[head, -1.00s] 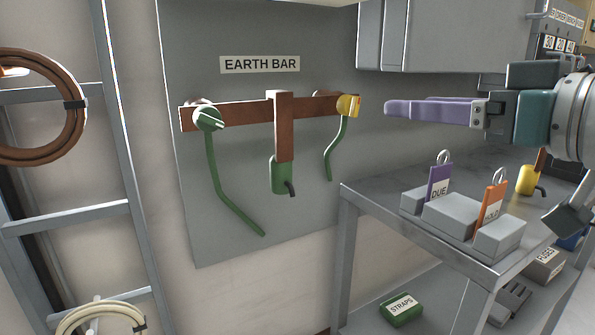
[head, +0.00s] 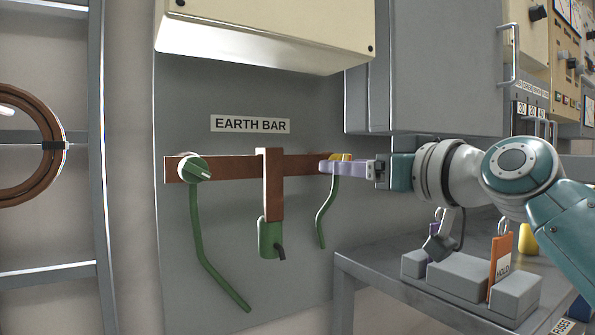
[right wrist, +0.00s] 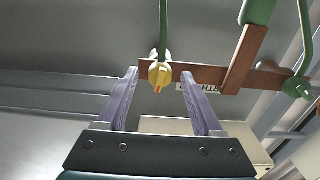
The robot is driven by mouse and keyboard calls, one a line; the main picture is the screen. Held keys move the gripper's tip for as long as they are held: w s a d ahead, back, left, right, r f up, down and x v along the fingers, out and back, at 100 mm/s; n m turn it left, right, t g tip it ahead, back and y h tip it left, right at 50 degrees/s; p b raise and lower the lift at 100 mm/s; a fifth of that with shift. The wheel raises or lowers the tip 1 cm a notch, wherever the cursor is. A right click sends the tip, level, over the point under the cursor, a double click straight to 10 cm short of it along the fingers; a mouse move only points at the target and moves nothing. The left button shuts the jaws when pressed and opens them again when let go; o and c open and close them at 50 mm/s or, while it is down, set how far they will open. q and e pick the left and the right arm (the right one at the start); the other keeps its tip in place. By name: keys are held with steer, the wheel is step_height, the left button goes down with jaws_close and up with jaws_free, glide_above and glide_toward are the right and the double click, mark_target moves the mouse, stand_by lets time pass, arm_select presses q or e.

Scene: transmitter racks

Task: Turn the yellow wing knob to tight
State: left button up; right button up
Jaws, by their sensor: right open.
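The yellow wing knob (head: 340,157) sits at the right end of the brown earth bar (head: 228,168), mostly hidden behind my gripper in the head view. In the right wrist view the yellow knob (right wrist: 160,74) shows a red mark and lies between the tips of my two purple fingers, with a gap on each side. My right gripper (head: 328,167) is open around the knob and apart from it; it also shows in the right wrist view (right wrist: 159,80). My left gripper is not in view.
A green knob (head: 194,169) with a green cable is at the bar's left end. A green clamp (head: 270,239) hangs mid-bar. A green strap (head: 325,214) hangs below the yellow knob. A grey bench (head: 375,266) with tag blocks stands lower right; a cream cabinet (head: 265,30) overhangs above.

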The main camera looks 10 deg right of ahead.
steer(key=shift+w, duration=0.15)
steer(key=shift+c, duration=0.2)
jaws_close()
stand_by(0.3)
